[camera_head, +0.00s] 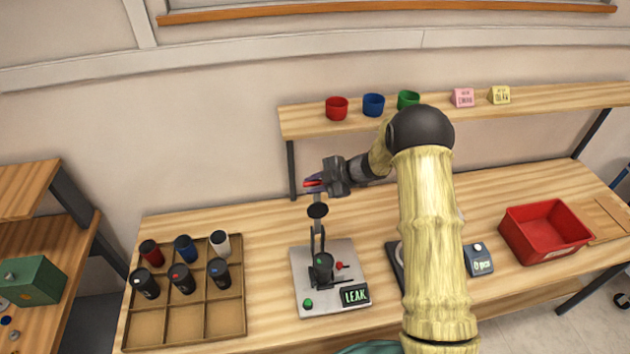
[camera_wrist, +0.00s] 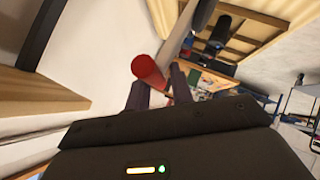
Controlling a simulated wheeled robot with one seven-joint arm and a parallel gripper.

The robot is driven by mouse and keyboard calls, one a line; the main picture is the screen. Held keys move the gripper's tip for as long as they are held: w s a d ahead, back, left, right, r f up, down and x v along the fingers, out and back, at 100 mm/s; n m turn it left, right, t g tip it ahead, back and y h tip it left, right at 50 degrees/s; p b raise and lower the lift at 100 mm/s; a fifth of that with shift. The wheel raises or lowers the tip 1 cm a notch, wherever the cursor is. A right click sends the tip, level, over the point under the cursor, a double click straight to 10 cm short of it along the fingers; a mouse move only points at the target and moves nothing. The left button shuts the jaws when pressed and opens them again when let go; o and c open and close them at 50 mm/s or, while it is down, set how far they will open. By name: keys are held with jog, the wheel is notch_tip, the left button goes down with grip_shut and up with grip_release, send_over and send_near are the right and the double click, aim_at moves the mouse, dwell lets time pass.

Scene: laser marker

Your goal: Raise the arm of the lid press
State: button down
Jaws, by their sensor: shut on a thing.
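The lid press stands on a grey base plate (camera_head: 300,270) on the workbench, with a display reading LEAK (camera_head: 355,296). Its arm (camera_head: 317,228) points steeply up from the base, with a black round part (camera_head: 317,210) along it. My gripper (camera_head: 315,183) is at the top of this arm, shut on its red handle (camera_head: 310,183). In the wrist view the red handle (camera_wrist: 150,70) shows between the two fingers. A dark cup (camera_head: 322,272) is low on the press. How firmly the fingers touch the handle is partly hidden.
A wooden tray (camera_head: 222,322) with several tumblers is left of the press. A scale display (camera_head: 478,260) and a red bin (camera_head: 545,232) are to the right. A shelf (camera_head: 300,124) with cups runs behind my gripper. My arm hides part of the bench.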

jog(key=shift+s+d+f, duration=0.15)
jog(key=shift+d+f, duration=0.25)
jog(key=shift+f, duration=0.05)
jog(key=c, duration=1.6)
grip_release()
jog(key=shift+o, duration=1.2)
jog(key=shift+w+d, duration=0.1)
jog(key=shift+w, duration=0.15)
jog(key=shift+s+a+r, duration=0.1)
jog(key=shift+a+r, duration=0.1)
jog(key=b+v, duration=0.5)
jog(key=v, duration=1.2)
jog(key=shift+d+b, duration=0.2)
jog(key=shift+b, duration=0.15)
jog(key=shift+r, duration=0.1)
